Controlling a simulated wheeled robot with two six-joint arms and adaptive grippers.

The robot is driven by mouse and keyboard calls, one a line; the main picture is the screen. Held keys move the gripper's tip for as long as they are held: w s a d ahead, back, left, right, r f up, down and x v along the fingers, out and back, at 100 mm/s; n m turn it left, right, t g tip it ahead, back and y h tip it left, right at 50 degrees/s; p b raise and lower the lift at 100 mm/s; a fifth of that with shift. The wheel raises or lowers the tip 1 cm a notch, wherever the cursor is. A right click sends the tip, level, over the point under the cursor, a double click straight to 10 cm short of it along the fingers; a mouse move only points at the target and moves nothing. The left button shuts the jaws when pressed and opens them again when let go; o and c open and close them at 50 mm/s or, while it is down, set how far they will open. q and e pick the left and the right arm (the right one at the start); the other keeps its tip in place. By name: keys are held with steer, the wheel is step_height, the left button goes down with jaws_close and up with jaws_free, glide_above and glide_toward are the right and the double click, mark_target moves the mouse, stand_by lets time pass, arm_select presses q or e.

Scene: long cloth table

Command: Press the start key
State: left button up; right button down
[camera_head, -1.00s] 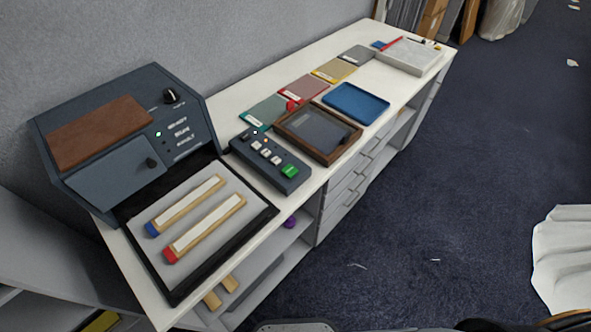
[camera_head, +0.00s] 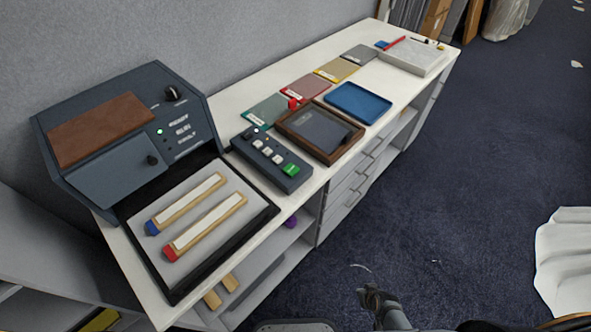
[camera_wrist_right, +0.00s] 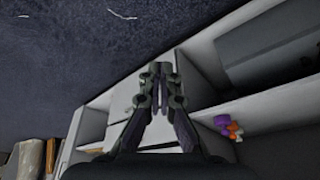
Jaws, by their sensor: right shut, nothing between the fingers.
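The dark key box (camera_head: 270,162) lies on the long white table, with a row of small pale keys and one larger green key (camera_head: 291,169) at its near right end. The labels on the keys are too small to read. My right gripper (camera_head: 372,292) is at the bottom of the head view, low over the carpet and well apart from the box. In the right wrist view my right gripper (camera_wrist_right: 161,72) has its fingers together with nothing between them. My left gripper is out of view.
A dark machine (camera_head: 128,125) with a knob and a lit lamp stands left of the box. A black-rimmed tray (camera_head: 268,213) holds two wooden bars. A brown wooden tray (camera_head: 349,150) and a blue tray (camera_head: 383,106) lie right of the box. Carpet is clear before the table.

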steer(key=w+a+r+n+t+y+b, duration=0.15)
steer(key=w+a+r, duration=0.35)
steer(key=w+r, duration=0.55)
steer(key=w+a+r+n+t+y+p, duration=0.1)
steer(key=w+a+r+n+t+y, duration=0.2)
steer(key=w+r, duration=0.75)
steer(key=w+a+r+n+t+y, duration=0.1)
steer(key=a+r, duration=0.3)
steer(key=r, duration=0.7)
steer(key=a+r+n+t+y+b, duration=0.1)
steer(key=a+r+n+y, duration=0.2)
steer(key=r, duration=0.8)
steer(key=shift+w+a+r+y, duration=0.2)
steer(key=shift+w+a+y, duration=0.15)
steer(key=shift+a+y, duration=0.4)
steer(key=shift+w, duration=0.1)
